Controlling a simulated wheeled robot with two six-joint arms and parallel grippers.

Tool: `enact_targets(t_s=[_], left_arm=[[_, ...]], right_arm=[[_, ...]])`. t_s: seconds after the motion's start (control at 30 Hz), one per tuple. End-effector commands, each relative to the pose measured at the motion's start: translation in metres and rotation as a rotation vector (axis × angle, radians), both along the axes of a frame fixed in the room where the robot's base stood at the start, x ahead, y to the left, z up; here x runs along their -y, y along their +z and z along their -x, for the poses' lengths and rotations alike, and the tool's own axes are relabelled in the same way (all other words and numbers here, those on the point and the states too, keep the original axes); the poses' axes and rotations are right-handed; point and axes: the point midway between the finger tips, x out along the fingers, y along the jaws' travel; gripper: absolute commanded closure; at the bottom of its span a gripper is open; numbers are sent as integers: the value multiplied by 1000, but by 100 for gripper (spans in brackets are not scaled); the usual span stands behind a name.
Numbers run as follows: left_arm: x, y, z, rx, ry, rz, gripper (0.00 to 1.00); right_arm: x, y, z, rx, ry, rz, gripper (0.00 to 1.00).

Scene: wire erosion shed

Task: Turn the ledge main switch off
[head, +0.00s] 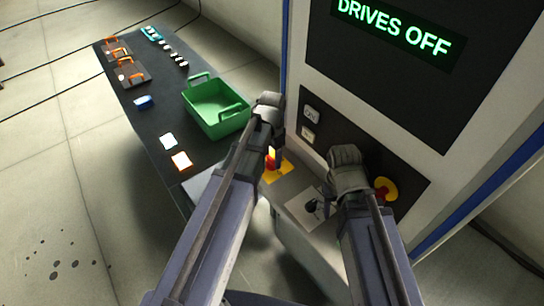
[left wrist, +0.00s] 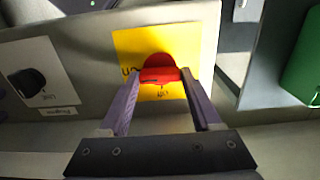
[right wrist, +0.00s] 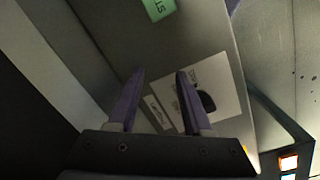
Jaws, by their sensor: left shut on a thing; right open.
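The ledge main switch is a red rotary knob (left wrist: 160,66) on a yellow plate (left wrist: 138,46). In the head view the yellow plate (head: 284,170) lies on the grey ledge, and the knob is partly hidden by my left arm. My left gripper (left wrist: 163,78) is shut on the knob's red handle, one finger at each side. The handle lies roughly crosswise between the fingers. My right gripper (right wrist: 160,74) is open and empty above the ledge, near a white plate (right wrist: 215,85) with a black knob (right wrist: 207,102).
A display (head: 398,32) on the cabinet reads "DRIVES OFF". A red button on a yellow disc (head: 386,188) sits on the dark panel beside my right gripper. A green basket (head: 212,108) stands on the dark bench at left, with small items around it.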

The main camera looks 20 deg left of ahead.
Motion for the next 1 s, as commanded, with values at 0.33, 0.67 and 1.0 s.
enact_targets(t_s=[0.33, 0.67, 1.0], left_arm=[[0, 0, 0, 0, 14, 0, 91], [0, 0, 0, 0, 194, 0, 91], [0, 0, 0, 0, 514, 0, 91]], right_arm=[[0, 0, 0, 0, 0, 0, 50], [0, 0, 0, 0, 0, 0, 50], [0, 0, 0, 0, 0, 0, 50]])
